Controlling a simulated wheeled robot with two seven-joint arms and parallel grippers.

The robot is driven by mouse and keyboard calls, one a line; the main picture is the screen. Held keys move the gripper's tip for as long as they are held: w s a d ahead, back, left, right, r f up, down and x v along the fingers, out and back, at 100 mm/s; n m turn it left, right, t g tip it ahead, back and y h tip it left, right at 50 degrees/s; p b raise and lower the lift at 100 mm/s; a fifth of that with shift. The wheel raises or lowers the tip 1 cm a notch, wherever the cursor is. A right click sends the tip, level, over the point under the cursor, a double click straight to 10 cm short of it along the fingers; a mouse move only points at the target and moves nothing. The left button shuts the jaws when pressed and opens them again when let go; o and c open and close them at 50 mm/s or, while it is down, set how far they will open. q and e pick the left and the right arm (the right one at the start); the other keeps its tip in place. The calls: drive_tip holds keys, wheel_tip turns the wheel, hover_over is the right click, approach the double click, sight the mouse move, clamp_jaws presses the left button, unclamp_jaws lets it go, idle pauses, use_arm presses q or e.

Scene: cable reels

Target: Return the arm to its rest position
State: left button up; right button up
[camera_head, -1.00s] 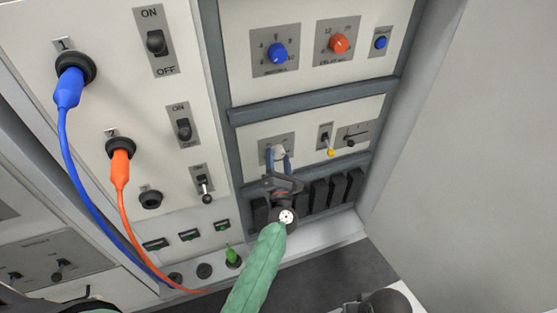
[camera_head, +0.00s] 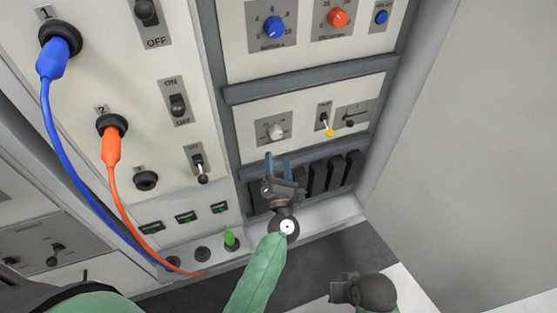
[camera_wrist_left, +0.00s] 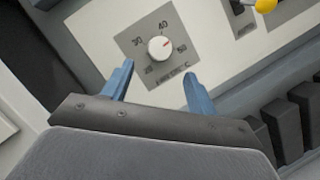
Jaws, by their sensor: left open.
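My left gripper (camera_head: 278,166) is open and empty in front of the panel. Its blue fingers also show in the left wrist view (camera_wrist_left: 159,82), spread apart. A white knob (camera_head: 276,131) on a grey dial plate lies just beyond the fingertips, and the gripper is clear of it. In the left wrist view the knob (camera_wrist_left: 159,48) stands beyond the gap between the fingers, untouched, on a numbered scale. A dark part of my right arm (camera_head: 370,291) shows at the lower right; whether its gripper is open cannot be made out.
A blue plug (camera_head: 53,60) and an orange plug (camera_head: 111,145) with hanging cables sit in the left panel. A yellow-tipped toggle (camera_head: 328,131) is right of the white knob. Black blocks (camera_head: 318,175) line the panel below. A grey wall (camera_head: 460,150) bounds the right.

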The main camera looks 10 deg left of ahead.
idle(0.3)
use_arm(q)
drive_tip(key=d+f+m+g+h, duration=0.1)
drive_tip(key=d+m+g+h, duration=0.2)
drive_tip(key=d+m+h, duration=1.1)
drive_tip(key=s+f+m+g+h, duration=0.1)
drive_tip(key=s+m+g, duration=0.25)
drive_tip(key=m, duration=0.35)
drive_tip(key=s+f+m+g, duration=0.2)
drive_tip(key=m+g, duration=0.2)
drive_tip(key=m, duration=0.3)
drive_tip(key=s+a+f+m+g+y, duration=0.2)
drive_tip(key=s+a+f+g+y, duration=0.1)
drive_tip(key=s+a, duration=0.6)
drive_tip(key=s+a+f+m+g+y+p, duration=0.1)
drive_tip(key=s+a+f+m+g+y, duration=0.1)
drive_tip(key=s+a+g+y, duration=0.3)
drive_tip(key=s+a+f, duration=0.1)
drive_tip(key=s+a, duration=0.3)
drive_tip(key=s, duration=0.7)
drive_tip(key=shift+a+f, duration=0.2)
drive_tip(key=shift+f, duration=0.05)
use_arm(e)
drive_tip(key=shift+s+d+r+g+h, duration=0.15)
drive_tip(key=shift+s+d+r, duration=0.05)
drive_tip(key=shift+d+r, duration=0.25)
drive_tip(key=shift+s+d+r+g+h, duration=0.15)
drive_tip(key=shift+d+r, duration=0.2)
drive_tip(key=shift+r, duration=0.1)
